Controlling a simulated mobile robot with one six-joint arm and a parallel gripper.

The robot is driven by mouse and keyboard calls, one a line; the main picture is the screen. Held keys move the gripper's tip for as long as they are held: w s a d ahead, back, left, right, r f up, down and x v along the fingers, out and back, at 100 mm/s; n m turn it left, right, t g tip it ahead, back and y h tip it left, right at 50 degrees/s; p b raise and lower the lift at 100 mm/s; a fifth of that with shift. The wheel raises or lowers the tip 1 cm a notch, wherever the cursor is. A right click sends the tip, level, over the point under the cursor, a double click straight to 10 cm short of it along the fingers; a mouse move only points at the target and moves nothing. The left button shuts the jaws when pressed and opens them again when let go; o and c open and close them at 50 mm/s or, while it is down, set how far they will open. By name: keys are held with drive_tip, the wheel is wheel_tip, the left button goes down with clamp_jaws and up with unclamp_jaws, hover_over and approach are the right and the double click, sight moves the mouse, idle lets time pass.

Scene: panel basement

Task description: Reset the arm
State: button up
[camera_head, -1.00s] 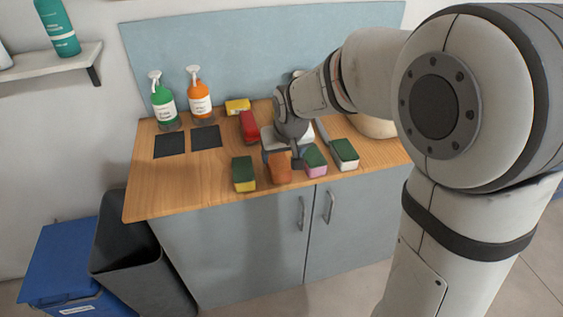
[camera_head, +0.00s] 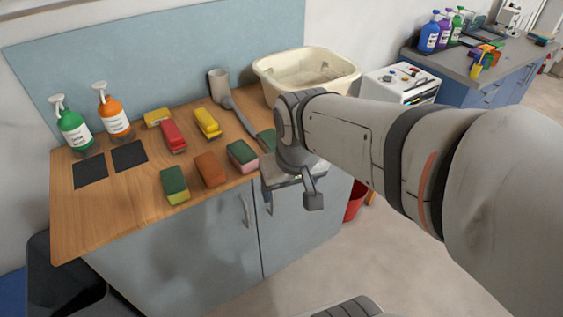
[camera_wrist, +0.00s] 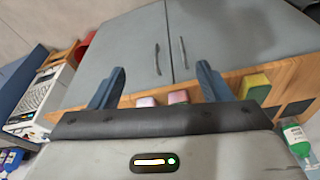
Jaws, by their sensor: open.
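My arm reaches in from the right in the head view. My gripper (camera_head: 291,196) is over the front edge of the wooden counter (camera_head: 100,215), at the right end of the front row of sponges. In the wrist view its two blue-grey fingers (camera_wrist: 160,82) stand wide apart with nothing held between them. The grey cabinet doors (camera_wrist: 215,40) show behind the fingers. A green-and-pink sponge (camera_head: 242,156) lies just left of the gripper, and another green sponge (camera_head: 267,140) is partly hidden by it.
Other sponges include green-yellow (camera_head: 175,185), orange-brown (camera_head: 211,170) and red (camera_head: 173,136). Green (camera_head: 75,132) and orange (camera_head: 115,118) spray bottles stand at the left. A beige basin (camera_head: 268,85) sits behind the gripper. Open floor (camera_head: 390,265) lies to the right.

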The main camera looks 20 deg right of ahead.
drive_tip(key=s, duration=0.1)
drive_tip(key=s+d, duration=0.1)
drive_tip(key=s, duration=0.1)
drive_tip(key=shift+s+d+f, duration=0.1)
drive_tip(key=shift+d+f, duration=0.05)
drive_tip(key=shift+f, duration=0.25)
idle(1.0)
